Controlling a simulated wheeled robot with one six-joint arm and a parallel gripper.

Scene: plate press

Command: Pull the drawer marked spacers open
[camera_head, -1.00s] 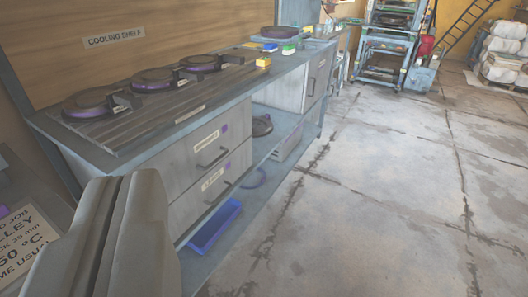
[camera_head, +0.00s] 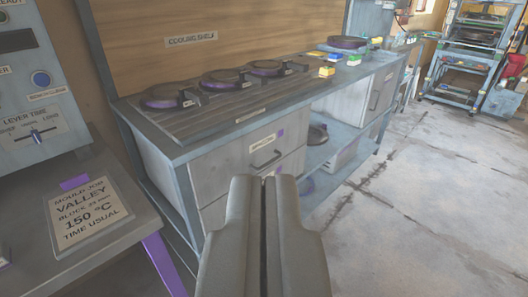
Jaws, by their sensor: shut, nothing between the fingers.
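Under the cooling shelf bench is a grey cabinet with two stacked drawers, both closed. The upper drawer (camera_head: 232,162) has a dark bar handle (camera_head: 266,158), a small pale label (camera_head: 262,142) and a purple mark. The label is too small to read, so I cannot tell which drawer is marked spacers. The lower drawer (camera_head: 290,168) is largely hidden behind my gripper, its handle and label included. My gripper (camera_head: 265,179) is shut and empty in the lower middle of the view. It looks apart from the drawers, on the near side of them.
Dark round plates with handles (camera_head: 222,79) stand on the slatted bench top. Yellow, blue and green blocks (camera_head: 327,71) lie further right. A control panel (camera_head: 35,90) and a job card (camera_head: 90,215) are at left. Open concrete floor (camera_head: 430,210) lies to the right.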

